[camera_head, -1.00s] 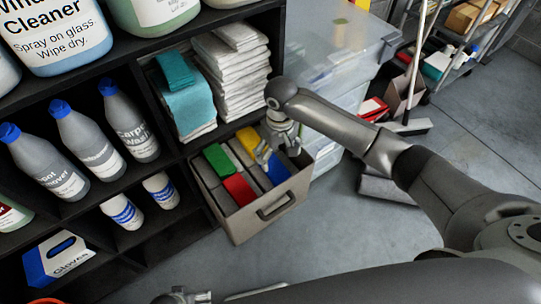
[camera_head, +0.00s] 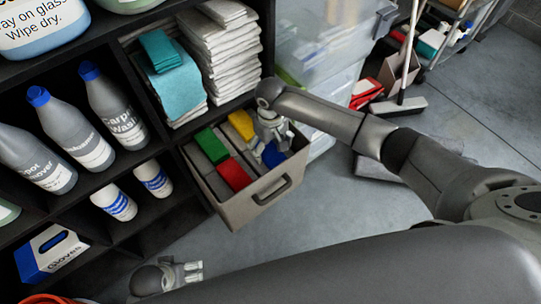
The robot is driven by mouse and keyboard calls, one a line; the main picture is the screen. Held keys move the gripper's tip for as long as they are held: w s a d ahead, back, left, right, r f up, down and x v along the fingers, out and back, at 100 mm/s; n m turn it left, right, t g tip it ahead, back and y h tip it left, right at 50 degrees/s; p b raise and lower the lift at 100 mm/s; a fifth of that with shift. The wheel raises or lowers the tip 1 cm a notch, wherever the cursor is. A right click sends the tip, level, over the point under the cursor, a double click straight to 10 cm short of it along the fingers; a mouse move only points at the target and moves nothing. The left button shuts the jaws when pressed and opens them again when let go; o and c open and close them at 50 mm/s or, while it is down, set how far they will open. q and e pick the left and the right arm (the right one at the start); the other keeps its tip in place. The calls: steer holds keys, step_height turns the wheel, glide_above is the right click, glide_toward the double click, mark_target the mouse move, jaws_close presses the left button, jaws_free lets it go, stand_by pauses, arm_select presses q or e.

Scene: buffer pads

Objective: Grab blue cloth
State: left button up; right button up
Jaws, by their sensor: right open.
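The blue cloth (camera_head: 273,156) lies in the front right part of the pulled-out grey drawer (camera_head: 248,209), partly hidden by my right gripper. My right gripper (camera_head: 269,153) points down over the blue cloth with its fingers open. Whether the fingertips touch the cloth cannot be told. A red cloth (camera_head: 234,175) lies to its left, a green cloth (camera_head: 210,145) further back left, and a yellow cloth (camera_head: 241,124) behind. My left gripper (camera_head: 196,271) is low at the bottom of the picture, away from the drawer; its opening is unclear.
The black shelf (camera_head: 185,218) holds grey bottles (camera_head: 115,110), a gloves box (camera_head: 47,252), teal cloths (camera_head: 176,90) and stacked white towels (camera_head: 222,65). Clear bins (camera_head: 325,50) stand behind my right arm. The grey floor (camera_head: 345,205) before the drawer is clear.

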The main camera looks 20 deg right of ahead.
mark_target(271, 153)
arm_select(q)
steer(key=shift+w+r+b, duration=0.15)
steer(key=shift+r+b, duration=0.05)
steer(key=shift+r, duration=0.65)
steer(key=shift+w+r+b, duration=0.1)
steer(key=shift+r+b, duration=0.05)
steer(key=shift+r, duration=0.7)
arm_select(e)
steer(key=shift+f, duration=1.5)
steer(key=c, duration=1.1)
steer(key=shift+r, duration=0.2)
